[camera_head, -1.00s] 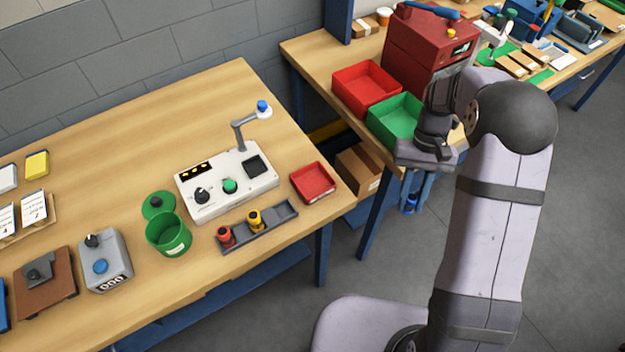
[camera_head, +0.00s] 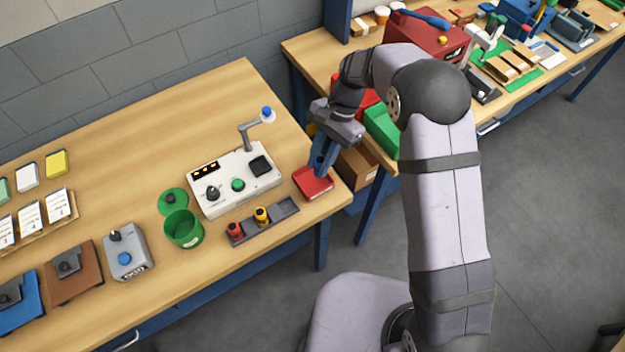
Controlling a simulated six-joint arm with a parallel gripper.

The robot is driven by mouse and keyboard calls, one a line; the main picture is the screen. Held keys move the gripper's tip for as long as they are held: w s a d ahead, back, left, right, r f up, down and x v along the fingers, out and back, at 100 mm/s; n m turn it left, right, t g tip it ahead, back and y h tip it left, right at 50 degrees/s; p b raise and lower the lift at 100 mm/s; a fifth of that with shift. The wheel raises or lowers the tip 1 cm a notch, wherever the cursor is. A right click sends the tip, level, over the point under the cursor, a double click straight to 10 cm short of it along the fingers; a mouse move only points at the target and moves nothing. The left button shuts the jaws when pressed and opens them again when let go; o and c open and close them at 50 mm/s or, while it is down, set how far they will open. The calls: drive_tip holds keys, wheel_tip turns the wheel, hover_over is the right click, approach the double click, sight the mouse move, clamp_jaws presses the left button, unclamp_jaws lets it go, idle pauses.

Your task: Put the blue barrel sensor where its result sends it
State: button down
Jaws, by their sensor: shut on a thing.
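My gripper (camera_head: 319,167) points down at the small red tray (camera_head: 315,186) on the near bench, its blue fingers just over or inside the tray's back part. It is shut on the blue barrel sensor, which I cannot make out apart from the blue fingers. The white test station (camera_head: 219,199) stands left of the tray, with a dark square socket (camera_head: 260,165), a green button (camera_head: 238,185), a black knob (camera_head: 212,193) and a small display with yellow marks (camera_head: 205,169).
A grey rack (camera_head: 283,212) in front of the station holds a red (camera_head: 235,230) and a yellow sensor (camera_head: 262,215). Larger red and green bins (camera_head: 381,131) on the far bench are partly hidden by my arm.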

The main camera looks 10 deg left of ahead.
drive_tip(key=shift+w+a+m+y, duration=0.1)
drive_tip(key=shift+w+m+y, duration=0.1)
drive_tip(key=shift+m, duration=0.35)
drive_tip(key=shift+w+m+y, duration=0.1)
drive_tip(key=shift+m+y, duration=0.1)
drive_tip(key=shift+m, duration=0.35)
drive_tip(key=shift+s+f+b, duration=0.1)
drive_tip(key=shift+f+b, duration=2.65)
drive_tip(key=shift+f, duration=0.35)
drive_tip(key=c, duration=1.4)
unclamp_jaws()
drive_tip(key=b+v, duration=0.2)
drive_tip(key=v, duration=0.5)
drive_tip(key=shift+r, duration=0.25)
